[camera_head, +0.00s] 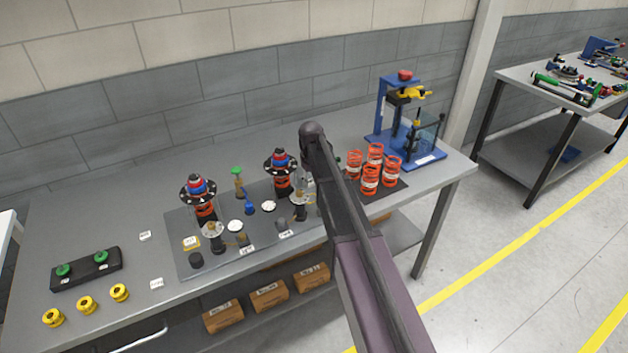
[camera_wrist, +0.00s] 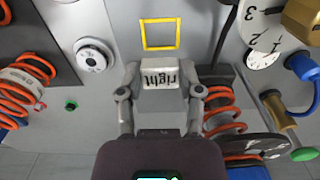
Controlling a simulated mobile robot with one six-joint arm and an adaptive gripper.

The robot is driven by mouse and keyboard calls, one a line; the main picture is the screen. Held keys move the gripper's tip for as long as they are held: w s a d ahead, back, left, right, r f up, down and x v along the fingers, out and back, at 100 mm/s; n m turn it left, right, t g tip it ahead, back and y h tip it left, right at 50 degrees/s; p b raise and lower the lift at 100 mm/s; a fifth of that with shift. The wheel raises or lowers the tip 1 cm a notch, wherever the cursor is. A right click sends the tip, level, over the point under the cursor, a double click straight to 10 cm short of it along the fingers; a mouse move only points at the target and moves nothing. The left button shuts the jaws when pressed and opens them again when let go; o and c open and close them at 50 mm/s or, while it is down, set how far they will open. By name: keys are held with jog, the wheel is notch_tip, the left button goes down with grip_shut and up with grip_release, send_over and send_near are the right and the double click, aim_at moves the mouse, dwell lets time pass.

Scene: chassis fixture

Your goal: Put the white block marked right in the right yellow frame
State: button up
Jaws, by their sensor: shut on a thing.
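My gripper (camera_wrist: 160,92) is shut on the white block marked right (camera_wrist: 162,74), with one finger on each side of it. The word reads upside down in the wrist view. The right yellow frame (camera_wrist: 160,48) is an empty square outline on the grey plate, just above the block in that view. The block's height over the plate is hard to tell. In the head view my arm covers the gripper, the block and this frame. A yellow frame with a white piece at it (camera_head: 191,243) shows at the plate's left part.
Spring assemblies with dials (camera_head: 203,208) stand on the dark plate. Orange springs (camera_head: 371,178) stand to the right, before a blue press (camera_head: 405,125). In the wrist view an orange spring (camera_wrist: 222,112) is close beside the right finger. Yellow knobs (camera_head: 87,305) lie at the left.

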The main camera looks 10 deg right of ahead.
aim_at(312, 200)
jog(key=shift+f, duration=0.2)
jog(key=shift+f+b, duration=1.75)
jog(key=shift+b, duration=0.15)
jog(key=shift+s, duration=0.2)
jog(key=shift+f, duration=0.2)
jog(key=shift+f+b, duration=0.65)
jog(key=shift+b, duration=0.2)
jog(key=shift+f+b, duration=0.25)
jog(key=shift+b, duration=0.05)
dwell(1.3)
jog(key=o, duration=1)
